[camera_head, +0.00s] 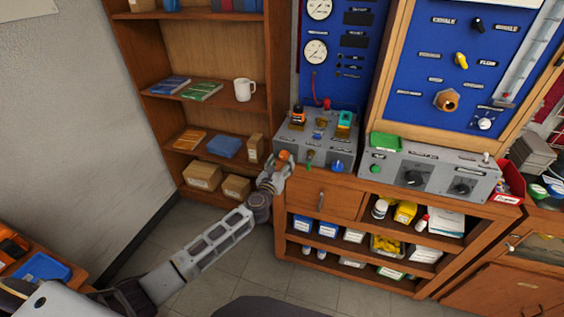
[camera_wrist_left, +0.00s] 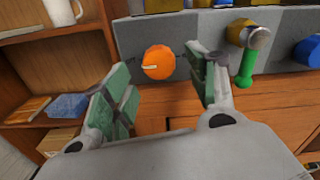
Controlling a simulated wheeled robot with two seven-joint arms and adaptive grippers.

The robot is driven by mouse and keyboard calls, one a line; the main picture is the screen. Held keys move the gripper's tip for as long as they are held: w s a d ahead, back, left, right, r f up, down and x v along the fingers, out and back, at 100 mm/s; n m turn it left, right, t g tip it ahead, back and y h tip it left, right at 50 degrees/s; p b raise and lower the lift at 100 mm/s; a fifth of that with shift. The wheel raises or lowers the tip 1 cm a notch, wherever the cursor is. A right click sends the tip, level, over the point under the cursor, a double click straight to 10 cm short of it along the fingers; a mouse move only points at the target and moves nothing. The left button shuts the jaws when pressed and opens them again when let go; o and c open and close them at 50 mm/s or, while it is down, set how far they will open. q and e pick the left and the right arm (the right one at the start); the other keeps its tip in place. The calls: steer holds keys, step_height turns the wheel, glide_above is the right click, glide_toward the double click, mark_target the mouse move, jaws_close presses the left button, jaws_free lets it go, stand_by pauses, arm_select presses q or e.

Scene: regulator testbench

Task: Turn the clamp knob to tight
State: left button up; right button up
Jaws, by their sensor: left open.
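An orange round knob (camera_wrist_left: 158,62) with a pale pointer mark sits on the front of the grey bench box (camera_head: 318,145). It looks like the clamp knob, but I can read no label for it. It also shows as a small orange spot in the head view (camera_head: 284,155). The pointer lies about level and reaches towards the left in the wrist view. My left gripper (camera_head: 281,168) is open in front of the knob. In the wrist view its green-padded fingers (camera_wrist_left: 165,88) stand on either side of the knob, with gaps visible. My right gripper is not in view.
A green-handled valve (camera_wrist_left: 246,65) and a blue knob (camera_head: 337,166) are to the right of the orange knob. A second grey box (camera_head: 430,175) with black dials stands further right. A wooden shelf (camera_head: 207,100) holds books and a mug at left.

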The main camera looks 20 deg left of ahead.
arm_select(q)
steer(key=shift+w, duration=0.75)
steer(key=c, duration=1)
